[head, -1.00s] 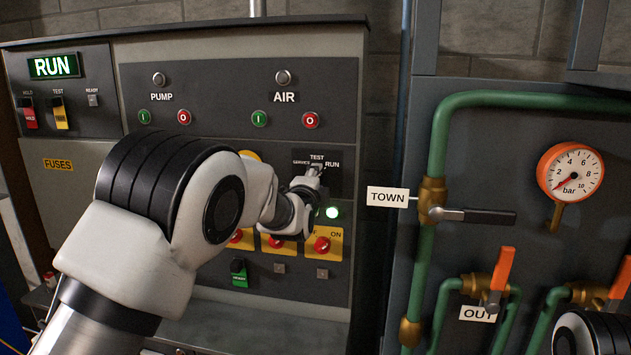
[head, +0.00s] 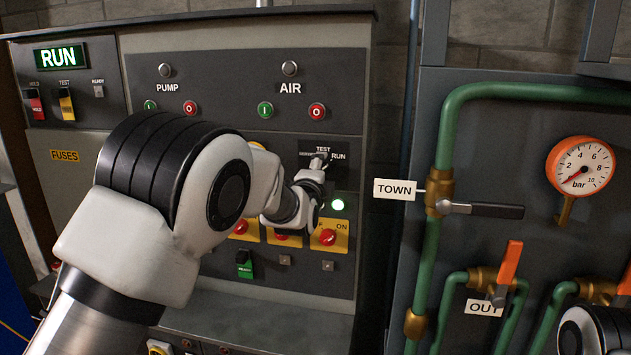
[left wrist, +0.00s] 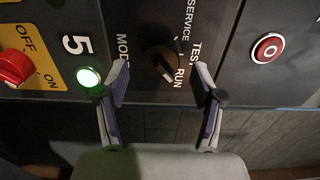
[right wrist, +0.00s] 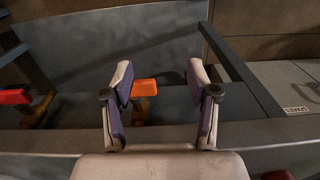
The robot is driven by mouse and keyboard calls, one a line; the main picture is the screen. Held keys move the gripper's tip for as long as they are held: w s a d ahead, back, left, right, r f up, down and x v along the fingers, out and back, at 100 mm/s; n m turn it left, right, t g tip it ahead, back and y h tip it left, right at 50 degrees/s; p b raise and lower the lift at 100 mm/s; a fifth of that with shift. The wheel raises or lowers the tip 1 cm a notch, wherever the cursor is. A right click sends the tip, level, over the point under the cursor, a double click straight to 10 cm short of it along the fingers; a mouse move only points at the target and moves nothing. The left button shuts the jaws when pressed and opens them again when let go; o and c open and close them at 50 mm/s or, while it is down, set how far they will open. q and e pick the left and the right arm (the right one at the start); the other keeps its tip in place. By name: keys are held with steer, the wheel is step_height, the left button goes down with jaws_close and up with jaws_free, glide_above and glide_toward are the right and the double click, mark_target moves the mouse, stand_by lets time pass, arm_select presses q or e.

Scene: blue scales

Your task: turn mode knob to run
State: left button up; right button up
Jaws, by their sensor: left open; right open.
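The black mode knob (left wrist: 160,62) is on the dark panel in the left wrist view, with SERVICE, TEST and RUN printed around it. Its pale pointer mark faces the RUN label. My left gripper (left wrist: 161,82) is open, with one finger on each side of the knob in that view; I cannot tell whether they touch it. In the head view my left gripper (head: 318,163) is at the TEST and RUN labels and hides most of the knob. The display (head: 60,57) at upper left reads RUN in green. My right gripper (right wrist: 160,82) is open and empty.
A lit green lamp (head: 337,204) and red switches on yellow plates (head: 328,236) are just below the knob. A red button (left wrist: 267,47) is near it. Green pipes (head: 447,130), a TOWN valve lever (head: 485,210), and orange levers (head: 514,267) stand at right.

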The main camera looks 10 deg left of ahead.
arm_select(q)
steer(key=s, duration=1)
steer(key=shift+s, duration=0.4)
